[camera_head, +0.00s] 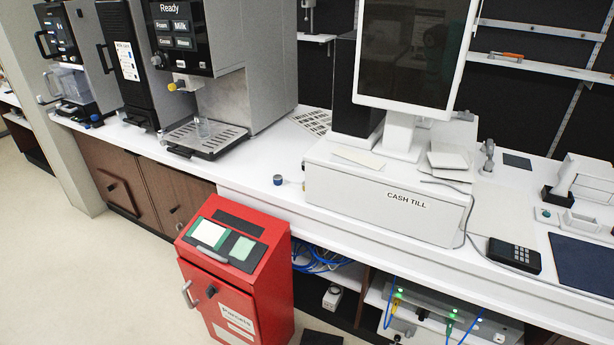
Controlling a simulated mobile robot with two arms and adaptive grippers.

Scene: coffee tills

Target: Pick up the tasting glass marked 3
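The glass is too small and faint for any number to be read. No glass with a legible 3 shows. Neither of my grippers is in view.
A red "Parcels" box (236,275) stands on the floor before the white counter (270,165). The cash till (390,200) with its screen (405,50) stands centre right, a keypad (514,254) right of it. Counter between coffee machine and till is mostly clear. The floor at left is free.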

